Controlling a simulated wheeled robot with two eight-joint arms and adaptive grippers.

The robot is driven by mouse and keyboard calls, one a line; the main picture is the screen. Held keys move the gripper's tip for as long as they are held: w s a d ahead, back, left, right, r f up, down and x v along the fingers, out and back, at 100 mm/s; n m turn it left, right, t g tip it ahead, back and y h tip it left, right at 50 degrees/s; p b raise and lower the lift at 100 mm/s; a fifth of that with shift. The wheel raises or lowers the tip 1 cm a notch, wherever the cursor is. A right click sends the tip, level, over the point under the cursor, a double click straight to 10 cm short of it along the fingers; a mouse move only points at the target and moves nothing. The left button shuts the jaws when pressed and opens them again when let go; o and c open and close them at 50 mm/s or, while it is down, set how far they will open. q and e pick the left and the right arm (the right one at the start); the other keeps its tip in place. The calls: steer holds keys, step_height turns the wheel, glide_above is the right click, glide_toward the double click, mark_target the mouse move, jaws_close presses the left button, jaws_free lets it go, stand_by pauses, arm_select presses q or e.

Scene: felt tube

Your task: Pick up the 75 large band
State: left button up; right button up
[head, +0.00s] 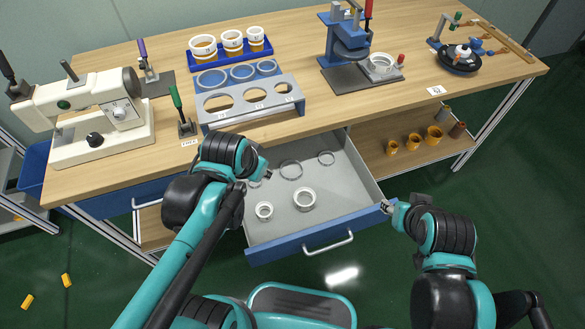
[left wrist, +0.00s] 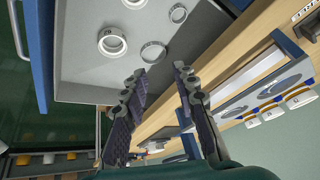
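An open grey drawer (head: 345,190) holds several rings. Two thicker white rings lie near its front, a larger one (head: 304,208) and a smaller one (head: 264,217). Thin grey bands lie farther back: one in the middle (head: 291,178), one at right (head: 326,164), and one partly hidden by my left arm. I cannot read which is the 75 band. The left wrist view shows a white ring (left wrist: 112,54) and a thin band (left wrist: 153,60) beyond the fingertips. My left gripper (left wrist: 160,73) is open and empty above the drawer. My right gripper (head: 387,207) is by the drawer's front right corner; its fingers are unclear.
The wooden table (head: 300,125) carries a sewing machine (head: 100,115), a grey ring rack (head: 250,105), a blue tray of white-and-orange rings (head: 231,48) and a blue press (head: 345,45). Orange rings (head: 413,142) stand on a shelf at right. The drawer's blue front (head: 310,238) borders open floor.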

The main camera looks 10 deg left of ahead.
arm_select(q)
steer(key=w+d+f+m+g+p, duration=0.3)
steer(key=w+m, duration=0.3)
steer(key=w, duration=0.2)
steer(key=m+g+p, duration=0.2)
steer(key=m+g, duration=0.1)
steer(key=m, duration=0.3)
glide_toward(292, 178)
steer(key=shift+d, duration=0.15)
steer(key=shift+f+m, duration=0.3)
steer(key=shift+f, duration=0.1)
step_height(292, 178, down, 3)
steer(key=shift+r+b, duration=0.1)
steer(key=shift+b, duration=0.4)
step_height(292, 178, down, 5)
steer(key=b, duration=0.2)
steer(key=shift+b, duration=0.3)
steer(key=shift+r, duration=0.15)
jaws_close()
